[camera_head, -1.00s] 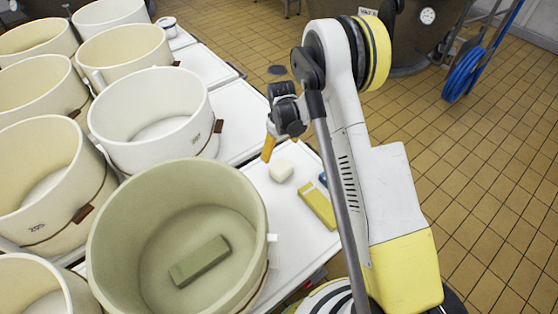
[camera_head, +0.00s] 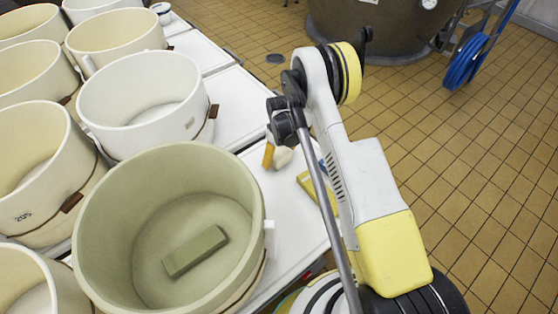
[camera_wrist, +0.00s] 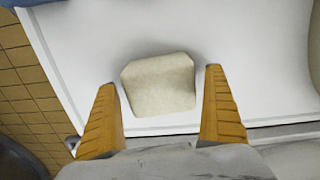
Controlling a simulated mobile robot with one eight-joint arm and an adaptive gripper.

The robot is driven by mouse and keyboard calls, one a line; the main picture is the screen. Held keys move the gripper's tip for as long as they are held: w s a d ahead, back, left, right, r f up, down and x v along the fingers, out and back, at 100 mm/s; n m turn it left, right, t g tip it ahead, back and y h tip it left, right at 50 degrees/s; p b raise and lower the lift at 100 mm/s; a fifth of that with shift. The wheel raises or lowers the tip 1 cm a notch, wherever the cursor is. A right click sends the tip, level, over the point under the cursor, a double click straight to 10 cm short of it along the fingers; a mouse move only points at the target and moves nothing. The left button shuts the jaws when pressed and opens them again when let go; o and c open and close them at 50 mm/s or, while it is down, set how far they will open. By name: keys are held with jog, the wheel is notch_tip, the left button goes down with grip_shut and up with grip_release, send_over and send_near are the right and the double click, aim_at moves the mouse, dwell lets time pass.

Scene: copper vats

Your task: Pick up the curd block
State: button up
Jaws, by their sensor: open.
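The curd block (camera_head: 284,157) is a small cream-white cube with rounded edges on the white table top (camera_head: 303,236). In the wrist view the curd block (camera_wrist: 159,85) lies between and slightly beyond the tips of my two orange fingers, with a gap on each side. My gripper (camera_wrist: 162,82) is open and empty. In the head view my gripper (camera_head: 268,155) is just left of the block, and its finger hides part of the block's left side.
A yellow block (camera_head: 314,192) and a small blue thing (camera_head: 322,167) lie right of the curd. A large greenish vat (camera_head: 92,219) holding a green-grey bar (camera_head: 195,251) stands at the left front. Several cream vats fill the left.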

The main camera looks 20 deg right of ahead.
jog(key=shift+f, duration=0.4)
jog(key=shift+r, duration=0.1)
jog(key=c, duration=1.5)
jog(key=shift+r, duration=0.1)
